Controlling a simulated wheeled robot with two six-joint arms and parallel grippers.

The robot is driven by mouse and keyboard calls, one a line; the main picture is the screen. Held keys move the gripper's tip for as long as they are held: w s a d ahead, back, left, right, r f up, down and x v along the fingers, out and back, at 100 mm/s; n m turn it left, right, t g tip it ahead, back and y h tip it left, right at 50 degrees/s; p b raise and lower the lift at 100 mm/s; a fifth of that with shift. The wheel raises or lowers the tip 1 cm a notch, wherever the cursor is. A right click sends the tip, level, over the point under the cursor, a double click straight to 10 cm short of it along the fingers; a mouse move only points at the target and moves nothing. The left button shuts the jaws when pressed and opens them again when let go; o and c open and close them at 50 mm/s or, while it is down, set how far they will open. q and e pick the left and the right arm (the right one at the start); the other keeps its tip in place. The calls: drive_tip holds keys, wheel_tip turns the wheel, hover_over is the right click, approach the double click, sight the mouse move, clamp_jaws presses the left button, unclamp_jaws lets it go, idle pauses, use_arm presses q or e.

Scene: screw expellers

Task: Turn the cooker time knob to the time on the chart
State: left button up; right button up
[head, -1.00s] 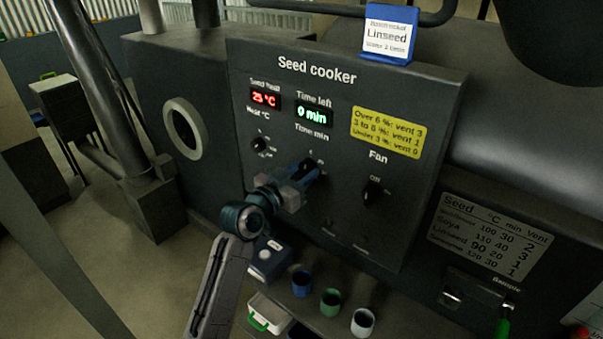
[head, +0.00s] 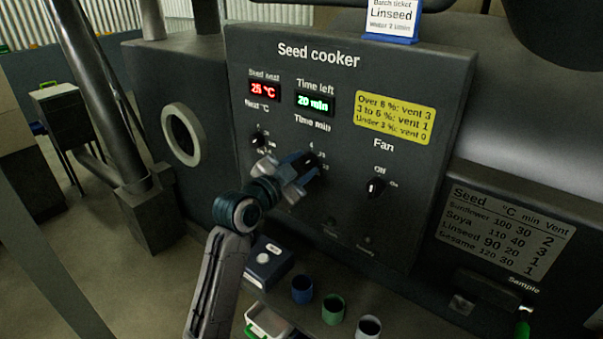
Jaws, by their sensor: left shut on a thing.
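The dark seed cooker panel (head: 283,73) stands in front of me. My left gripper (head: 300,172) is shut on the time knob (head: 312,160) under the "Time min" label, and hides part of its dial. The green time display (head: 315,103) reads 20 min. The red heat display (head: 264,90) reads 25 °C. The chart (head: 505,232) at the right lists Sunflower 100, 30, 2; Soya 110, 40, 3; Linseed 90, 20, 1; Sesame 120, 30, 1. The batch ticket (head: 392,18) on top reads Linseed. My right gripper is not in view.
The heat knob (head: 258,140) is left of my gripper and the fan knob (head: 376,187) is to its right. A yellow vent note (head: 395,117) is on the panel. Below stand a blue cup (head: 302,289), a green cup (head: 333,309) and a pale cup (head: 368,328).

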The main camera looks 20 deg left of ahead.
use_arm(q)
drive_tip(key=shift+m, duration=0.3)
drive_tip(key=o, duration=1)
drive_tip(key=shift+s, duration=0.1)
drive_tip(key=shift+s+a+f+b, duration=0.1)
drive_tip(key=shift+s+a+b, duration=0.05)
drive_tip(key=shift+s+b, duration=0.2)
drive_tip(key=shift+b+v, duration=1.45)
drive_tip(key=shift+v, duration=3.5)
